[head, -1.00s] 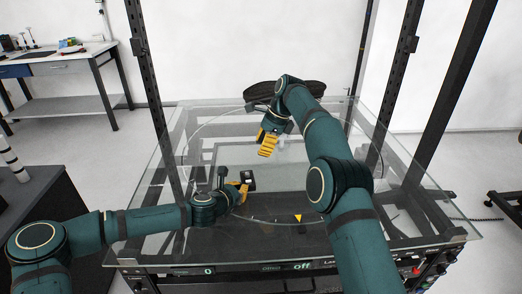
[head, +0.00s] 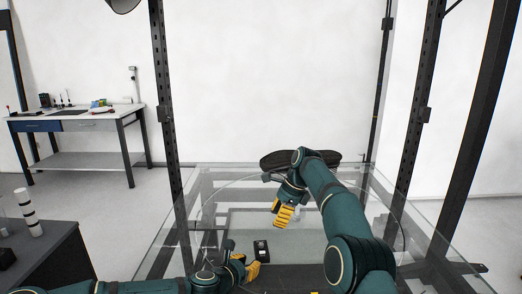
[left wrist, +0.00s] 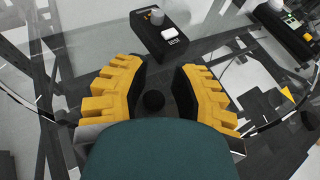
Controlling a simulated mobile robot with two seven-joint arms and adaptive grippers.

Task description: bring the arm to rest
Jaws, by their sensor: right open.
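My left gripper (head: 246,269) is low over the glass turntable table, close to a small black box (head: 261,248) with a white patch on top. In the left wrist view, the yellow fingers of my left gripper (left wrist: 160,68) are spread with an empty gap between them. The same box (left wrist: 160,38), with a grey knob and a white label, lies beyond the fingertips, apart from them. My right gripper (head: 282,216) is above the table's middle, pointing down and left, open with nothing visible in it. The lower left arm is cut off by the bottom edge of the head view.
The glass table (head: 160,235) stands inside dark upright posts (head: 168,120). A black rounded object (head: 285,159) is at its back edge, behind my right arm. A dark cabinet (head: 45,250) is at left. A workbench (head: 75,120) stands by the wall.

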